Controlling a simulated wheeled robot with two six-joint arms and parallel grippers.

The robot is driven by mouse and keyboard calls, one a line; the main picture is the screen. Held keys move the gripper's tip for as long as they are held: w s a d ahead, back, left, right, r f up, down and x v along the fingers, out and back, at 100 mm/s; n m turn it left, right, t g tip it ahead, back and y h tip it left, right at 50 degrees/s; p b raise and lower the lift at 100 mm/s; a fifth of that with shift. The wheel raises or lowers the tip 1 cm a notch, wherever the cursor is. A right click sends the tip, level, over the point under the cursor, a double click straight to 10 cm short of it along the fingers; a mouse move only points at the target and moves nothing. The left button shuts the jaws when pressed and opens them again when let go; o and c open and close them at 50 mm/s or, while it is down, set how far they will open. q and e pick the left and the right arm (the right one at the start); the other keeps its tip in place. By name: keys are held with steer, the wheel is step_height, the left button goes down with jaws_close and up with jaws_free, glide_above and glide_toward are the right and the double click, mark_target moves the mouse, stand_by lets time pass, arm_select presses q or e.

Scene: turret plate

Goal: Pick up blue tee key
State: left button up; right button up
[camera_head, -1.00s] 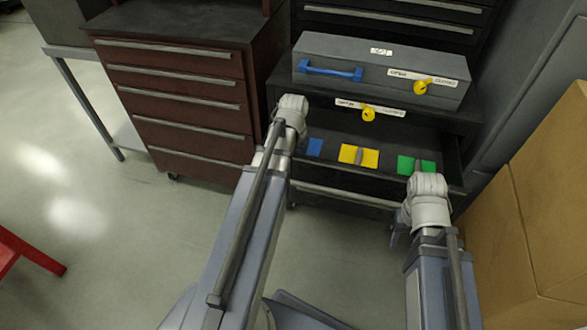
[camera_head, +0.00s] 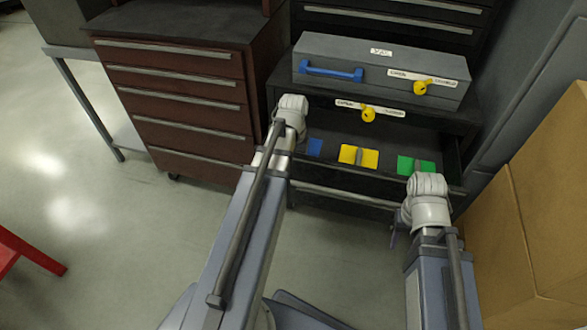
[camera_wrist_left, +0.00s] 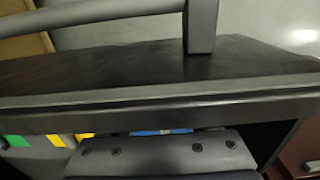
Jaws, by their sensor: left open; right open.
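In the head view a blue pad (camera_head: 315,147) lies in the open drawer, partly behind my left wrist. In the left wrist view the blue pad (camera_wrist_left: 150,132) is a thin strip beyond the gripper body, with a small grey piece (camera_wrist_left: 181,130) on it, perhaps the blue tee key; its shape is mostly hidden. My left gripper's dark body (camera_wrist_left: 165,155) is over the drawer, close to the blue pad; its fingers are hidden. My right gripper (camera_head: 397,234) is open, partly hidden below its wrist, in front of the drawer near the green pad, apart from everything.
The drawer also holds a yellow pad (camera_head: 369,157) and a green pad (camera_head: 405,165), each with a grey piece. A grey box (camera_head: 345,93) with a blue handle stands above. The drawer front (camera_wrist_left: 200,100) crosses the wrist view. Cardboard boxes (camera_head: 545,190) stand right, a brown cabinet (camera_head: 185,125) left.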

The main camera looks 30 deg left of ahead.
step_height(320, 180, up, 8)
steer(key=p, duration=0.7)
steer(key=shift+f, duration=0.15)
